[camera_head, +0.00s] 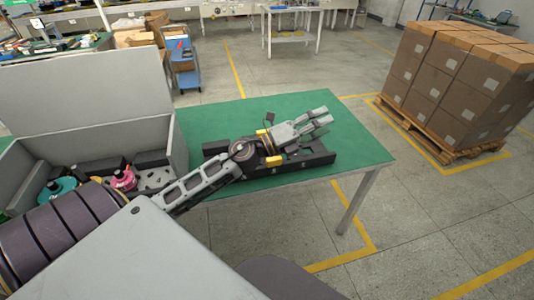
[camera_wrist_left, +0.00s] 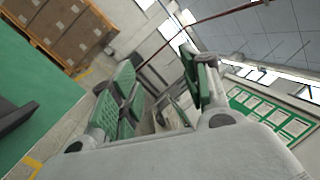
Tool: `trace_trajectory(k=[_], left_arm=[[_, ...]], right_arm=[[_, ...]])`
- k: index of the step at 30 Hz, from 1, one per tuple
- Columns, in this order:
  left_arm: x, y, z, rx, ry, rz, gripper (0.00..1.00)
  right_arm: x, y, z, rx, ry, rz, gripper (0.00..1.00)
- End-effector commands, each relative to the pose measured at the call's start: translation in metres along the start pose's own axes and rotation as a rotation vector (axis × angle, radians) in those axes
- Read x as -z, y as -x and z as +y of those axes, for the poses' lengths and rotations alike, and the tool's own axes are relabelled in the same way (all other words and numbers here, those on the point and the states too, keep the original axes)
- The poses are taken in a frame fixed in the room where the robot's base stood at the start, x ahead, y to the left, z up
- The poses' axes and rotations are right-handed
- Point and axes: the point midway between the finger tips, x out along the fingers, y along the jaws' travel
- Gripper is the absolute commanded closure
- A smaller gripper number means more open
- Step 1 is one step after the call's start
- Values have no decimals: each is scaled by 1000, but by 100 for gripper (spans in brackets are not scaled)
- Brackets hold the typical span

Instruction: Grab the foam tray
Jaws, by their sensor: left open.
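A long black foam tray (camera_head: 305,162) lies on the green table, partly hidden behind my left arm. A dark edge, likely the same tray (camera_wrist_left: 14,118), shows at the left of the left wrist view. My left gripper (camera_head: 322,119) is open and empty. In the head view it appears above the tray's right part and points to the right. Its spread fingers, with green inner faces, also show in the left wrist view (camera_wrist_left: 160,90). I cannot tell its exact height above the tray. My right gripper is not in view.
A grey open box (camera_head: 180,145) stands on the table's left, holding black foam, a turquoise part (camera_head: 57,189) and a pink part (camera_head: 123,180). The green table top (camera_head: 360,145) is bare at the right. Stacked cartons (camera_head: 450,85) stand on a pallet beyond.

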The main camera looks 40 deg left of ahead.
Motion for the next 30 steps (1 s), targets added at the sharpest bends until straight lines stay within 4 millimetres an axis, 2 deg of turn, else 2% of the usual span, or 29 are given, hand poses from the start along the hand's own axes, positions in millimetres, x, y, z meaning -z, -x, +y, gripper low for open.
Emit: trace_trajectory(k=[8, 16, 23, 30], left_arm=[[26, 1, 10, -33, -254, 266, 54], [39, 18, 38, -115, -482, 522, 54], [34, 43, 70, -225, -656, 736, 54], [10, 79, 103, -379, -810, 950, 54]], right_arm=[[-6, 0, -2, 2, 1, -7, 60], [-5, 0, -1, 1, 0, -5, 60], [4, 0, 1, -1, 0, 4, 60], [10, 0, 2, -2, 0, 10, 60]])
